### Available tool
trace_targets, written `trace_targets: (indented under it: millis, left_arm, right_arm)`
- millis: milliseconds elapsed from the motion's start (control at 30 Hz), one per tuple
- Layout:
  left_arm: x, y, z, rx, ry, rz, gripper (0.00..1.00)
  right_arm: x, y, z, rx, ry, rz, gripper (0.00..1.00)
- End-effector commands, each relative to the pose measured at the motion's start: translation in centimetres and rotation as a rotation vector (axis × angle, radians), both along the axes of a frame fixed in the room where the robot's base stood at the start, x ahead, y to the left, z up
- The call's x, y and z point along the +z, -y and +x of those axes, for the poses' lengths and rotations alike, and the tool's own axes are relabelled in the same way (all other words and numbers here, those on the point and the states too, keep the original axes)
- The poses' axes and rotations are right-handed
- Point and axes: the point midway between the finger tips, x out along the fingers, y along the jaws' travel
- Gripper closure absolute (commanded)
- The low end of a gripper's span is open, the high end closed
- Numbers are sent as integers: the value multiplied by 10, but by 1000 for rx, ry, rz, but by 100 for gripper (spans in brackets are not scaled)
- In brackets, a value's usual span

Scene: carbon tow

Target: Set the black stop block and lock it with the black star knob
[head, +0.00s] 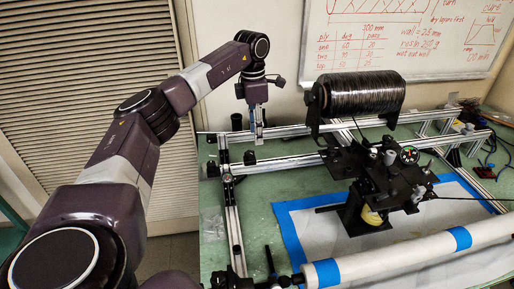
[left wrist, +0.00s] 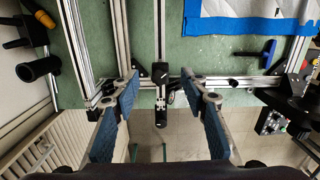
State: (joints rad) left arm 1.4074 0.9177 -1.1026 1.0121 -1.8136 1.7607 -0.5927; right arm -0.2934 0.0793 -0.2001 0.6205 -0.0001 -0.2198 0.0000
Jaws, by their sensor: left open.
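My left gripper (head: 258,138) is open and points down above the aluminium rails at the table's left end. In the left wrist view its two blue-padded fingers (left wrist: 160,88) stand wide apart with nothing held. Between them, further below, a small black block (left wrist: 161,71) sits at a rail; it may be the stop block. A black cylinder-like part (left wrist: 163,116) lies just under it in the picture. In the head view a small black piece (head: 249,158) is on the rail below the gripper. I cannot tell which part is the star knob. My right gripper is not in view.
A black tow spool (head: 358,94) and a dark carriage (head: 375,168) stand right of the gripper. A white tube with blue tape (head: 410,257) runs along the front. A blue clamp-like tool (left wrist: 268,53) lies on the green table. The whiteboard (head: 410,40) is behind.

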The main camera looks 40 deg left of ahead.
Motion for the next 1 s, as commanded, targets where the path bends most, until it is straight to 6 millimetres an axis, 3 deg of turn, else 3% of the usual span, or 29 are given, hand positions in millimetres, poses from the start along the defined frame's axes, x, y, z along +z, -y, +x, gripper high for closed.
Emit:
trace_targets:
  millis: [100,200,433,533,733,1000]
  left_arm:
    - [5,-13,-11,40,-37,27,59]
    - [-2,-15,-13,45,-45,30,59]
    - [-39,-14,-14,43,-45,29,59]
    - [-53,-14,-14,42,-43,28,59]
    - [-70,-13,-13,40,-41,27,59]
    - [-72,-13,-13,40,-40,27,59]
  right_arm:
    - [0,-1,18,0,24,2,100]
    - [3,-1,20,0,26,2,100]
    - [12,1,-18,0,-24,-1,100]
    - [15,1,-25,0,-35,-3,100]
    - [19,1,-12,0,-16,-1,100]
    - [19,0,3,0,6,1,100]
